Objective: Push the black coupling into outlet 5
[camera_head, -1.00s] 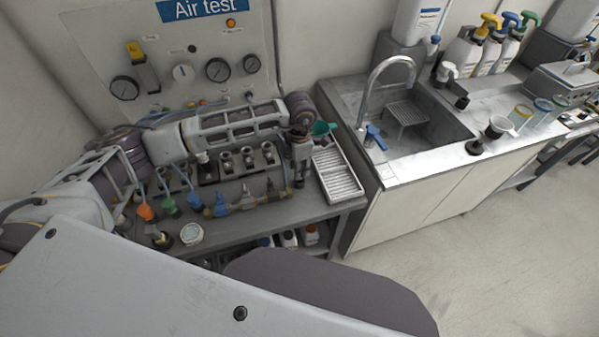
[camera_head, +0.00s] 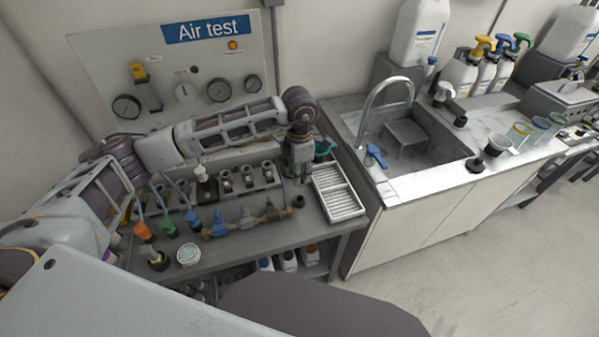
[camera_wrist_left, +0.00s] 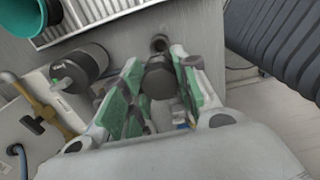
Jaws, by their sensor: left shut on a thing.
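My left gripper (camera_head: 299,178) points down over the right part of the bench, beside the slatted tray. In the left wrist view its green-padded fingers (camera_wrist_left: 158,95) are shut on a black cylindrical piece (camera_wrist_left: 158,78), which looks like the black coupling. In the head view the fingers mostly hide that piece. No outlet numbers are readable, so I cannot tell which is outlet 5. My right gripper is not in view.
A slatted tray (camera_head: 340,203) and a green cup (camera_head: 324,148) are close to the gripper. A brass manifold with a blue valve (camera_head: 217,225) lies in front of the outlets. Hoses end in orange (camera_head: 143,231) and green tips. A small dark ring (camera_head: 298,201) sits near the gripper.

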